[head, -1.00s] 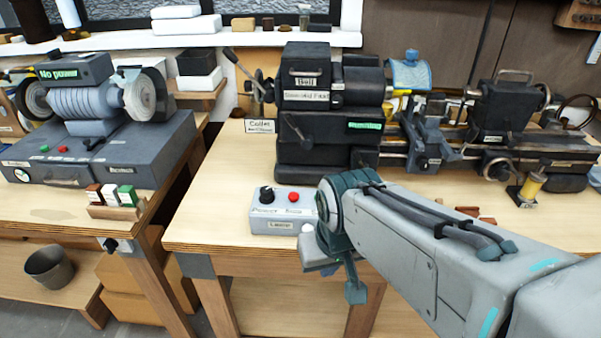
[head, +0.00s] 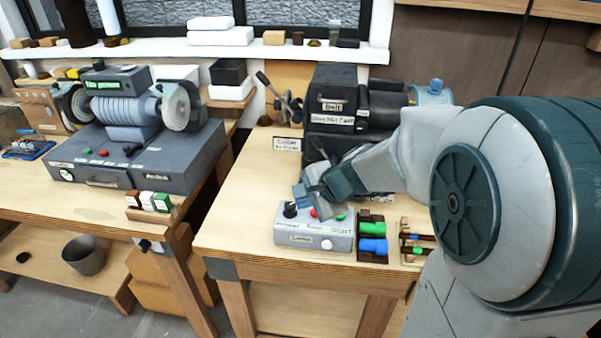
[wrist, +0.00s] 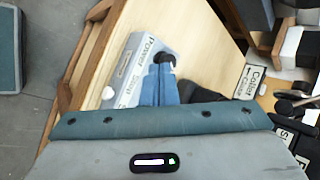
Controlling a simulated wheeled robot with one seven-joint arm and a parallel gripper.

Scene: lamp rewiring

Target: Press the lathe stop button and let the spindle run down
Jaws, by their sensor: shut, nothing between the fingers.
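The grey lathe control box (head: 300,238) sits near the bench's front edge, labelled Power, Stop and Start. It has a black knob (head: 290,210), a red stop button (head: 314,213), a green button (head: 341,216) and a white knob on its front. My gripper (head: 303,196) is shut and empty, its blue fingers low over the box beside the red button; contact cannot be told. In the wrist view, the fingers (wrist: 160,84) point at the box (wrist: 148,52) and the red button is hidden. The black lathe (head: 333,85) stands behind; my arm hides much of it.
A tray of green and blue spools (head: 372,240) stands right of the box, with a small rack beside it. A grinder (head: 130,110) with a green "No power" sign stands on the left bench. Bare bench top lies left of the box.

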